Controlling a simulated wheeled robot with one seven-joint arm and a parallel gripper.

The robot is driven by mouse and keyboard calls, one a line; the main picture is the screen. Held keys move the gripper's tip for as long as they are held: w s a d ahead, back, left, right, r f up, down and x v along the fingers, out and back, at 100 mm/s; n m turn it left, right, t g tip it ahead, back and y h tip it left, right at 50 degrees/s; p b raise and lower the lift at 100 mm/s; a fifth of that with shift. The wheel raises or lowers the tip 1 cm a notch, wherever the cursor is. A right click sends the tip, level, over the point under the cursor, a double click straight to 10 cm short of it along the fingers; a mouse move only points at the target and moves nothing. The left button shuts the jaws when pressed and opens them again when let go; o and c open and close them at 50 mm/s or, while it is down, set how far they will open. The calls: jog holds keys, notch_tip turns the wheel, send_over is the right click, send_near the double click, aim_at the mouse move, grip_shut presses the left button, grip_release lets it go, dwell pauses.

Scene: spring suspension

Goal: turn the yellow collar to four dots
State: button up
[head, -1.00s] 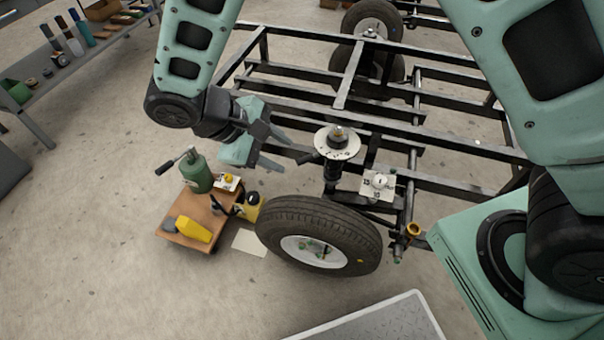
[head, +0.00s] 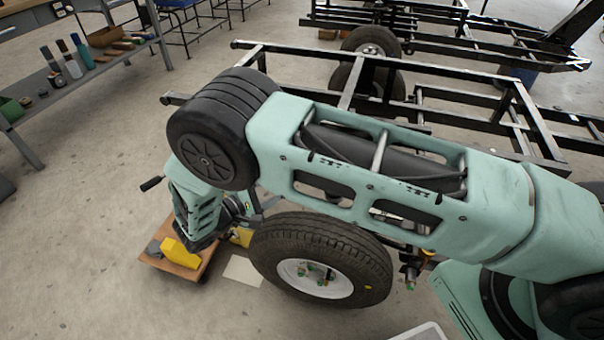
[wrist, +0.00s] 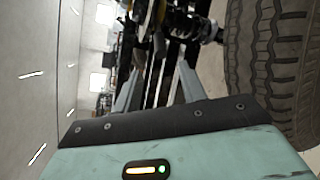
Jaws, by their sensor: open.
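My gripper (wrist: 160,68) is open in the wrist view, its two pale green fingers apart with nothing held between them. The fingers point toward dark metal bars and a strut-like part (wrist: 183,22) beside the tyre. In the head view my arm covers the strut, its round plate and the area around them, and I cannot make out the gripper. A small yellow-gold ring (head: 428,252) shows just below my arm, right of the tyre; I cannot tell whether it is the yellow collar. No dots can be read.
The tyre (head: 318,235) stands close to my arm; its tread also fills the right of the wrist view (wrist: 275,70). A low wooden cart with a yellow block (head: 181,250) is at left. The black frame (head: 455,100) extends behind. Open floor lies at front left.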

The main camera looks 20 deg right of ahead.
jog(key=b+x, duration=0.1)
jog(key=x, duration=1)
jog(key=shift+w+d+f, duration=0.15)
jog(key=shift+d, duration=0.2)
grip_shut()
